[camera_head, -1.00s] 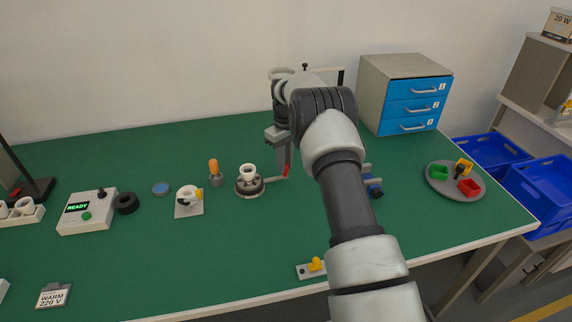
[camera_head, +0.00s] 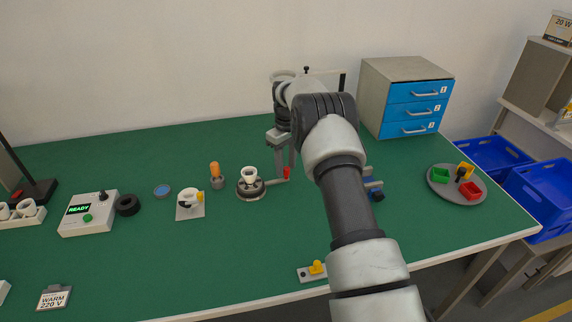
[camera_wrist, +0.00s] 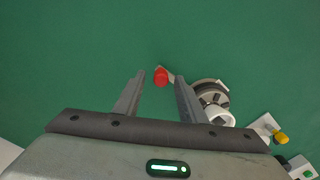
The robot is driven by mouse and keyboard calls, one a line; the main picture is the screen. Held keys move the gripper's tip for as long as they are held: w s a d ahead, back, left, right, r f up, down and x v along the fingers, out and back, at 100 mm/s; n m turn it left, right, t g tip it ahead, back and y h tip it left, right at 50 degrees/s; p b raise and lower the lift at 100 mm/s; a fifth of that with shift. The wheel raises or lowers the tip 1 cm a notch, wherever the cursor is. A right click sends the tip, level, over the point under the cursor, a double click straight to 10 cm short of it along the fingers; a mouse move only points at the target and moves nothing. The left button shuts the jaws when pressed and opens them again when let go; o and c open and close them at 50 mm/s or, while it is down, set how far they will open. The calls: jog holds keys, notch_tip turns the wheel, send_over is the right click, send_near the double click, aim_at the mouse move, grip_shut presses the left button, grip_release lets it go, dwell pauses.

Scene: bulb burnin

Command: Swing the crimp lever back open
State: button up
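The crimp fixture (camera_head: 251,190) is a round grey base on the green bench with a white cup-like part in its top. Its crimp lever (camera_head: 273,181) points right and ends in an upright red grip (camera_head: 286,173). My gripper (camera_head: 285,164) points down at the lever's red end. In the wrist view my gripper (camera_wrist: 158,82) is open, with the red grip (camera_wrist: 160,77) between or just beyond its fingertips. I cannot tell whether a finger touches it. The fixture (camera_wrist: 212,98) lies right of the right finger there.
Left of the fixture stand an orange-topped bulb holder (camera_head: 215,176), a white cup on a plate (camera_head: 190,204) and a control box (camera_head: 88,214) reading READY. A blue drawer cabinet (camera_head: 405,95) and a grey round tray (camera_head: 457,187) are at the right. The front bench is mostly clear.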

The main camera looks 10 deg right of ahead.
notch_tip(320, 180, up, 17)
jog(key=p, duration=0.2)
jog(key=shift+r, duration=0.2)
jog(key=s+a+r+m+t+p, duration=0.1)
jog(key=s+r+m+t+p, duration=0.1)
jog(key=s+r, duration=0.85)
jog(key=s+a+r+m+t+p, duration=0.1)
jog(key=s+a+r+p, duration=0.1)
jog(key=s+r, duration=0.85)
jog(key=s+a+f+m+t+p, duration=0.1)
jog(key=s+m+t+p, duration=0.1)
jog(key=s, duration=1.9)
jog(key=shift+s+m+t+p, duration=0.3)
jog(key=shift+m+p, duration=0.5)
jog(key=shift+p, duration=0.05)
